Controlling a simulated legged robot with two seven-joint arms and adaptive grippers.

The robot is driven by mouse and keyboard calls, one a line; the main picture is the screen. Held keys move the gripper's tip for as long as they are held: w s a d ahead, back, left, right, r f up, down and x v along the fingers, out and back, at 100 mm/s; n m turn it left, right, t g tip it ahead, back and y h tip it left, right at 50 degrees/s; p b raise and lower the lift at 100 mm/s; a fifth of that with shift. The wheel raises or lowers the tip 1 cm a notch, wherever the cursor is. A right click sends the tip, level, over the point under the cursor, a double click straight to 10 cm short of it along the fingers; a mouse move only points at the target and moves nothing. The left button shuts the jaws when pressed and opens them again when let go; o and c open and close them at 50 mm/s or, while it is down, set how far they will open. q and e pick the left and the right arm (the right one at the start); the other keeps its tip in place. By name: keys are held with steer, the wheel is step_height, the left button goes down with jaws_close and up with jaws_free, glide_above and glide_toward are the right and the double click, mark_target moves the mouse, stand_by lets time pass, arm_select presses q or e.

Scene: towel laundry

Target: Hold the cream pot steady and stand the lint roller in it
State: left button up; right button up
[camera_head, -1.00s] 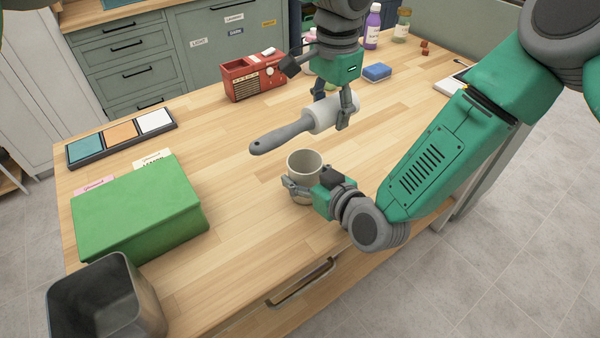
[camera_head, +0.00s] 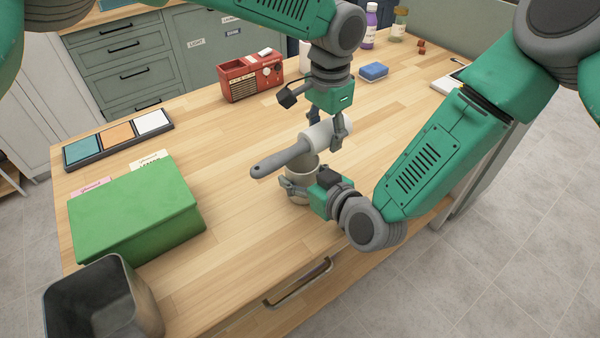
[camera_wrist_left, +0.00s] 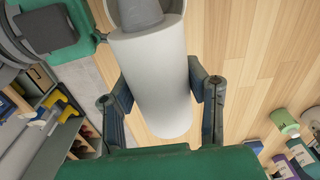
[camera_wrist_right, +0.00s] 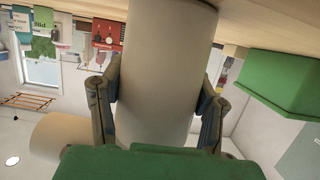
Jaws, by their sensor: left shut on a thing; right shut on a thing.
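The cream pot (camera_head: 300,189) stands upright on the wooden counter, its rim partly hidden by the roller. My right gripper (camera_head: 299,190) is shut on the pot's side; the pot also fills the middle of the right wrist view (camera_wrist_right: 165,80). The lint roller (camera_head: 285,158) has a grey handle and a white cylinder. My left gripper (camera_head: 326,135) is shut on the white cylinder, which shows between its fingers in the left wrist view (camera_wrist_left: 158,85). The roller is tilted close to horizontal above the pot, handle pointing left. Whether it touches the rim cannot be told.
A green box (camera_head: 135,212) and a dark grey bin (camera_head: 100,300) stand at the left. A tray of colour swatches (camera_head: 118,138), a red radio (camera_head: 250,76) and a blue sponge (camera_head: 374,71) lie further back. The counter left of the pot is clear.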

arm_select(q)
steer(key=o, duration=1.3)
steer(key=shift+a, duration=0.6)
step_height(320, 180, up, 11)
steer(key=shift+w+r, duration=0.1)
steer(key=shift+a+r, duration=0.2)
steer(key=shift+r, duration=0.2)
steer(key=shift+d, duration=0.3)
steer(key=shift+c, duration=0.4)
